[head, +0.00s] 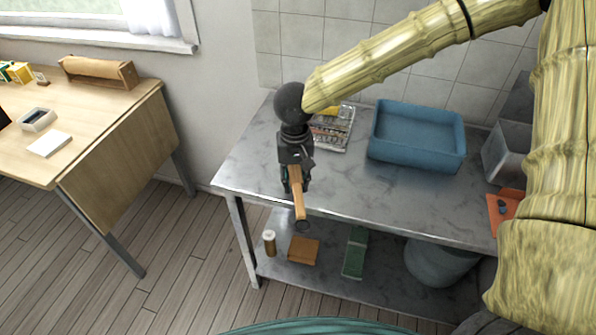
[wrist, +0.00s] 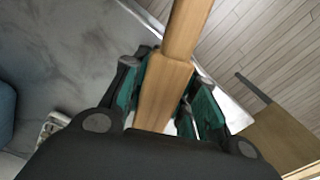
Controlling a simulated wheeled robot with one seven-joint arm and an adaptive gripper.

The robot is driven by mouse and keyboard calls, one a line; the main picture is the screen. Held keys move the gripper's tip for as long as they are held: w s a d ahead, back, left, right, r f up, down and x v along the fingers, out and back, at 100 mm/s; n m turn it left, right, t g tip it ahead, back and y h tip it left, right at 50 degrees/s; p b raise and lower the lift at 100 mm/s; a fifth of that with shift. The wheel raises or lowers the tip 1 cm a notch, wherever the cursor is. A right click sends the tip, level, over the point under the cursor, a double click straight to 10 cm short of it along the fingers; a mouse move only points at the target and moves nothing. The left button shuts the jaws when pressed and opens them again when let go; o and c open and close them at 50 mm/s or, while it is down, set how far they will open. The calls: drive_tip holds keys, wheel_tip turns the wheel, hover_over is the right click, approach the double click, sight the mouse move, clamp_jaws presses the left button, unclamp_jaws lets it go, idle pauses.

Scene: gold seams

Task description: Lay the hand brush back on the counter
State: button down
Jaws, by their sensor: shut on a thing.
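My gripper (head: 293,180) is over the front left part of the grey marble-look counter (head: 375,205). It is shut on the wooden handle of the hand brush (head: 298,200), which sticks out towards the counter's front edge. In the wrist view the pale wooden brush handle (wrist: 164,85) runs between the green-padded fingers (wrist: 165,100). The bristles are not clearly visible. I cannot tell for sure whether the brush touches the counter (wrist: 70,45).
A blue tub (head: 415,140) and a metal tray of small items (head: 333,130) stand behind on the counter. An orange item (head: 505,207) lies at the right. The counter's middle is bare. A shelf (head: 330,282) below holds several things. A wooden table (head: 110,120) stands left.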

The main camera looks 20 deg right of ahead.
drive_tip(key=w, duration=0.2)
drive_tip(key=w+d, duration=0.1)
drive_tip(key=w, duration=0.2)
drive_tip(key=shift+d+f+p, duration=0.1)
drive_tip(key=shift+f+p, duration=0.1)
drive_tip(key=shift+p, duration=0.1)
drive_tip(key=shift+f, duration=1.8)
drive_tip(key=shift+p, duration=0.3)
drive_tip(key=c, duration=1.1)
unclamp_jaws()
drive_tip(key=shift+f, duration=0.15)
wheel_tip(320, 180, up, 12)
drive_tip(key=shift+w+r+b, duration=0.15)
drive_tip(key=shift+b, duration=0.2)
